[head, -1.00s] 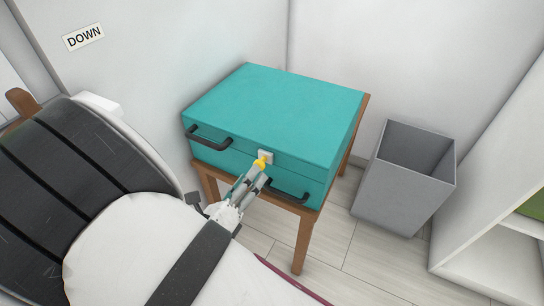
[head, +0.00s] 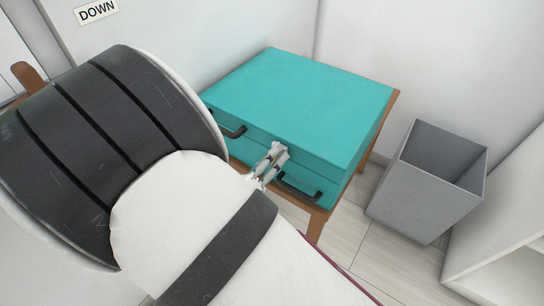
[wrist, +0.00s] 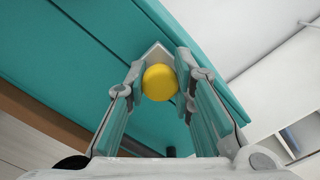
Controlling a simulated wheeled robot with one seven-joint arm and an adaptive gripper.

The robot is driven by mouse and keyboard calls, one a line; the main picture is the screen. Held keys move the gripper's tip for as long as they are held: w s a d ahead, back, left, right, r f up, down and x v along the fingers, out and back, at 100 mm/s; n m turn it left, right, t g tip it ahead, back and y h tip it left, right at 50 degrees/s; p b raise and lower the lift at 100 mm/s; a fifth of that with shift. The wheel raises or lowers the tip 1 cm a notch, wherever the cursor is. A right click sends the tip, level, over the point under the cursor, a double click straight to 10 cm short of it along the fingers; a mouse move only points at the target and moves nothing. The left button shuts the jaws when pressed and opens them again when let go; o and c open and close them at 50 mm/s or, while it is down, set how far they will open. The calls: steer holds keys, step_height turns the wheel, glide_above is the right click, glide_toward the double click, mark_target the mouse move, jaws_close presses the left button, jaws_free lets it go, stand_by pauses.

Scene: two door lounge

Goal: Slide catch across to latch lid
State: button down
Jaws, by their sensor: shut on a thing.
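A teal box (head: 305,105) with a closed-looking lid and two black handles on its front sits on a small wooden table (head: 316,226). In the wrist view, the catch's round yellow knob (wrist: 160,83) stands in front of a white plate (wrist: 153,54) on the teal front. My gripper (head: 274,154) is at the middle of the box front, between the two handles. In the wrist view, my gripper's fingers (wrist: 161,74) are shut on the yellow knob, one on each side. In the head view, my gripper hides the knob.
A grey open bin (head: 425,185) stands on the floor right of the table. White shelving (head: 505,235) is at the far right. White walls close in behind the box. A sign reading DOWN (head: 97,11) is on the left wall.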

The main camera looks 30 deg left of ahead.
mark_target(300, 158)
steer(key=d, duration=0.1)
steer(key=d+p, duration=0.1)
steer(key=d, duration=0.1)
steer(key=d+p, duration=0.1)
steer(key=shift+s+d, duration=0.2)
steer(key=shift+s, duration=0.05)
steer(key=shift+d+f, duration=0.1)
steer(key=shift+d, duration=0.4)
steer(key=c, duration=1.3)
jaws_free()
steer(key=shift+c, duration=0.2)
steer(key=shift+s, duration=0.1)
steer(key=shift+s+a, duration=0.1)
steer(key=shift+s, duration=0.2)
steer(key=s, duration=0.6)
steer(key=shift+s+a, duration=0.15)
steer(key=shift+s, duration=0.2)
